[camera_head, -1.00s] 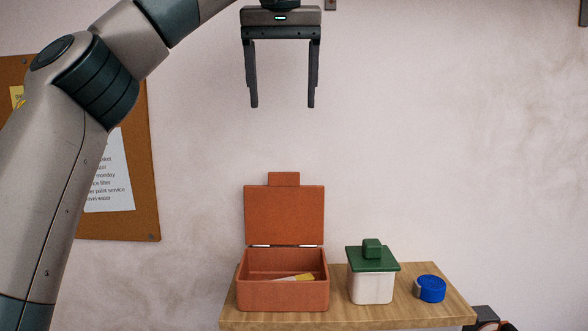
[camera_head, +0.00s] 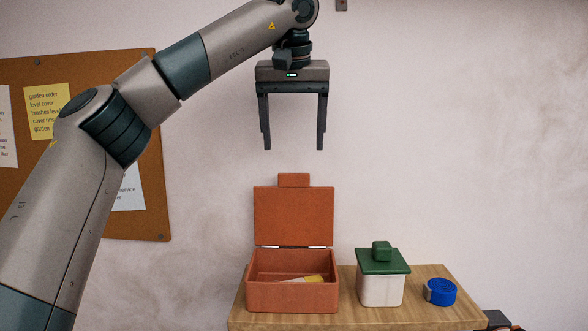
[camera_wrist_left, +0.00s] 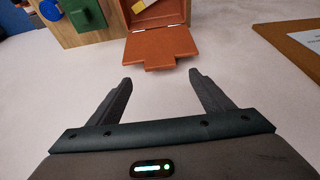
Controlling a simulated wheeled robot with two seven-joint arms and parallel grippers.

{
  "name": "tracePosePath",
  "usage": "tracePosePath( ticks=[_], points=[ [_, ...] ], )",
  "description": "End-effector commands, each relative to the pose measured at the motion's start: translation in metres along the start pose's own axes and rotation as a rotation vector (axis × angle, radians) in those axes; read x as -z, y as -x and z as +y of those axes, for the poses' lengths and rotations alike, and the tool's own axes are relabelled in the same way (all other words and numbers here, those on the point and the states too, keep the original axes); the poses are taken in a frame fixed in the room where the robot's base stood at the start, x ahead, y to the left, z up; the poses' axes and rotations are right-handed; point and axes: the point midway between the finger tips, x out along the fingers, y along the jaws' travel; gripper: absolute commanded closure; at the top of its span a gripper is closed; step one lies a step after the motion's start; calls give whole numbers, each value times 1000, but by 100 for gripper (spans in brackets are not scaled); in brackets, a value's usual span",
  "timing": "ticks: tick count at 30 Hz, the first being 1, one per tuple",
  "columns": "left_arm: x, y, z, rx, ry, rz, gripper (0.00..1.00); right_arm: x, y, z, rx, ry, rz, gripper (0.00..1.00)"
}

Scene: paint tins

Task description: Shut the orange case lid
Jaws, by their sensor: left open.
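The orange case (camera_head: 292,297) stands on the wooden table with its lid (camera_head: 293,215) raised upright at the back, a tab on the lid's top edge. A pale and yellow item lies inside the case. My left gripper (camera_head: 294,148) is open and empty, pointing down above the lid's tab and apart from it. In the left wrist view the lid (camera_wrist_left: 158,47) shows beyond the open fingertips of the left gripper (camera_wrist_left: 160,80), with the tab toward them. My right gripper is not in view.
A cork board (camera_head: 150,200) hangs on the wall at left.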

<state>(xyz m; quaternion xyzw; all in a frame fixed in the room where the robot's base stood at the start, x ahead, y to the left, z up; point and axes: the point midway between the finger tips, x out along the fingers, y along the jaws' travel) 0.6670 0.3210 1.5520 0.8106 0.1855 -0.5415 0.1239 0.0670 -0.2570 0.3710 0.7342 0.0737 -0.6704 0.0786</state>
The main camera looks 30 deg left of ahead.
Motion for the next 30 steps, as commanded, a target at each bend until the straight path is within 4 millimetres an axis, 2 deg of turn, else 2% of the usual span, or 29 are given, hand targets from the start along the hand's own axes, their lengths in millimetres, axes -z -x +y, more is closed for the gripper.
tracePosePath(
  ticks=[9,15,20,28,29,30],
  points=[
    [0,-55,-1,2,0,-2,27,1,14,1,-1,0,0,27],
    [0,-76,0,1,0,-1,27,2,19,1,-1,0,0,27],
    [0,-84,0,1,1,0,27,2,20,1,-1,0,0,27],
    [0,-85,0,0,1,0,27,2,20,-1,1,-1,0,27],
    [0,-85,0,0,1,0,31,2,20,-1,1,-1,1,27],
    [0,-85,0,0,1,0,41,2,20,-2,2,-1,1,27]
  ],
)
